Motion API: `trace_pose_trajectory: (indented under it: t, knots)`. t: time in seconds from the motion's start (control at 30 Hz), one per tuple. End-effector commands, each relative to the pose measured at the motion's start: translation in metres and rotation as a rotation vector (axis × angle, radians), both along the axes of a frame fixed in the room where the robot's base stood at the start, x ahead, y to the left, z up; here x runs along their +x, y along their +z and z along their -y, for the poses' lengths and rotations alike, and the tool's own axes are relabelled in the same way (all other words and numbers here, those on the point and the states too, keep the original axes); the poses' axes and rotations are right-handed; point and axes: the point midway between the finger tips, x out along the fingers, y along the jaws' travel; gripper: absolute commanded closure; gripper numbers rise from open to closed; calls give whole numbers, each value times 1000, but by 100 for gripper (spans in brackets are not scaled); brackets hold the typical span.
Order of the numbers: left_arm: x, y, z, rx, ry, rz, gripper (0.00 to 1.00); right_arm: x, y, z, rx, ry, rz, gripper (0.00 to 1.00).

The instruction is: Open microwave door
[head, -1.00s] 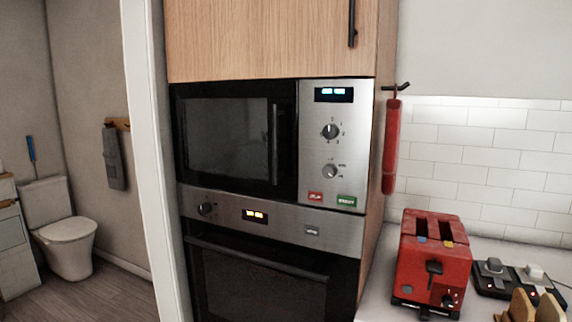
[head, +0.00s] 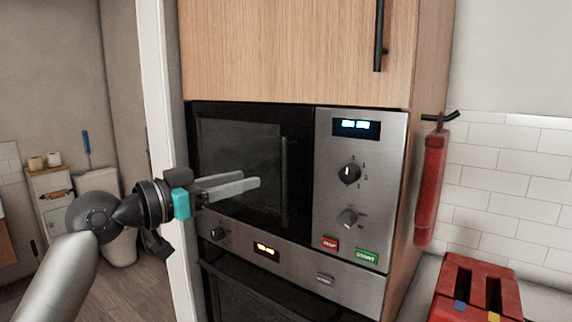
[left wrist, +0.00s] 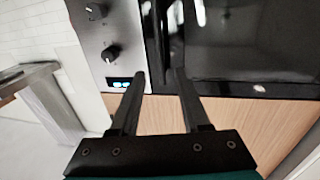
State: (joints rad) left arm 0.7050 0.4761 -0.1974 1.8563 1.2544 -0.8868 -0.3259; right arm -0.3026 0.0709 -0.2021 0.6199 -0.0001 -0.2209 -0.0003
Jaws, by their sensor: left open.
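The microwave is built into a wooden cabinet, with a dark glass door (head: 235,150) that is closed. Its vertical dark handle (head: 284,180) runs along the door's right side. A steel panel (head: 385,190) with two knobs is right of the door. My left gripper (head: 256,184) is open and empty in front of the door, left of the handle in the head view. In the left wrist view its two fingers (left wrist: 156,76) are spread, with the microwave door (left wrist: 240,45) and panel (left wrist: 103,25) beyond them. Whether a finger touches the handle I cannot tell. My right gripper is not in view.
An oven (head: 240,290) sits below the microwave. A red toaster (head: 475,290) stands on the counter at the right. A white door frame (head: 155,85) is at the left.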

Motion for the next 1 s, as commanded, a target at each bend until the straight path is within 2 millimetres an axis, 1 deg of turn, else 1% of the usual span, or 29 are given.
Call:
trace_pose_trajectory:
  t: [0.03, 0.17, 0.3, 0.47, 0.7, 1.0]
  knots:
    - [7, 3, 11, -3, -5, -2, 53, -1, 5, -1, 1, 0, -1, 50]
    - [26, 3, 30, -3, -3, -2, 53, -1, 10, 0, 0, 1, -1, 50]
    - [44, 2, 49, -3, -2, -2, 53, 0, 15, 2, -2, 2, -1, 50]
    - [60, 2, 67, -1, -2, -1, 53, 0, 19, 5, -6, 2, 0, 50]
    - [73, 1, 79, -1, 1, -1, 53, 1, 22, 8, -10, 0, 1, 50]
    - [76, 0, 82, 0, 1, 0, 53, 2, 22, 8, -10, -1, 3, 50]
